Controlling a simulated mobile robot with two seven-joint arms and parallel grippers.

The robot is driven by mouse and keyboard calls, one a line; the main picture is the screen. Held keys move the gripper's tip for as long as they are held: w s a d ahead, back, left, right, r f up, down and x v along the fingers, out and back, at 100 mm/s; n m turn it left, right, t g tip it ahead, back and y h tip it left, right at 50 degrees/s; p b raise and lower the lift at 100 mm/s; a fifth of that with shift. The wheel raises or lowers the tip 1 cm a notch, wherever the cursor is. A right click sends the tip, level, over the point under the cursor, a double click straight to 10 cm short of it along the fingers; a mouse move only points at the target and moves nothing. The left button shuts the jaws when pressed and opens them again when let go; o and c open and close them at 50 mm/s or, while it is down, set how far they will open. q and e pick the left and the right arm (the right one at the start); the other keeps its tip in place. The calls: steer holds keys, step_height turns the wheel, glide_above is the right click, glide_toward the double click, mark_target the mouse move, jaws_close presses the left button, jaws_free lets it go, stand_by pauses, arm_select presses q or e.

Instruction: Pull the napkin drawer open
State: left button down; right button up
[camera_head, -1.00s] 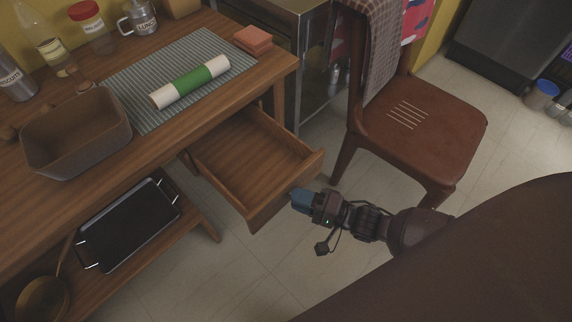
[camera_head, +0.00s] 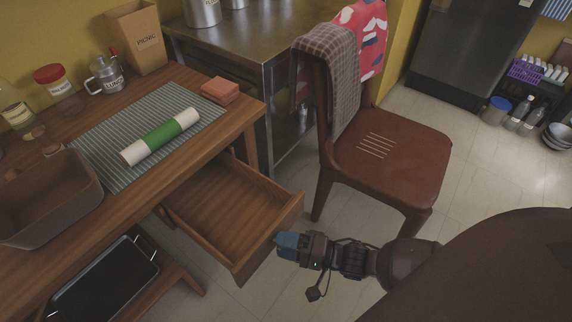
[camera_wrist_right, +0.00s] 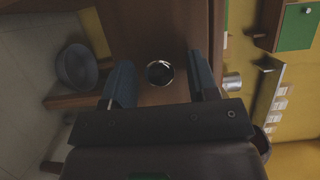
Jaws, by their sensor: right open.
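The wooden napkin drawer (camera_head: 225,205) stands pulled out from under the table top in the head view, and its inside looks empty. My right gripper (camera_head: 279,242) is at the outer face of the drawer front, with blue fingers pointing at it. In the right wrist view, my right gripper (camera_wrist_right: 158,66) is open, with one finger on each side of a round shiny knob (camera_wrist_right: 160,73) on the wooden front. I cannot tell whether the fingers touch the knob. My left gripper is not in view.
A brown chair (camera_head: 390,160) with a checked cloth stands right of the drawer. The wooden table (camera_head: 110,215) holds a rolled green-and-white napkin (camera_head: 160,137) on a striped mat, coral napkins (camera_head: 220,90) and a brown basin (camera_head: 45,200). A black tray (camera_head: 105,285) lies on the lower shelf.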

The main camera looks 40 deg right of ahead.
steer(key=shift+s, duration=0.1)
arm_select(q)
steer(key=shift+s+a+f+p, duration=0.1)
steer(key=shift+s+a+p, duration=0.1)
steer(key=shift+p, duration=0.25)
arm_select(e)
steer(key=v, duration=0.7)
steer(key=shift+d, duration=0.2)
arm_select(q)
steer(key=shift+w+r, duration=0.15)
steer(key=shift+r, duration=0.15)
arm_select(e)
steer(key=shift+s, duration=0.1)
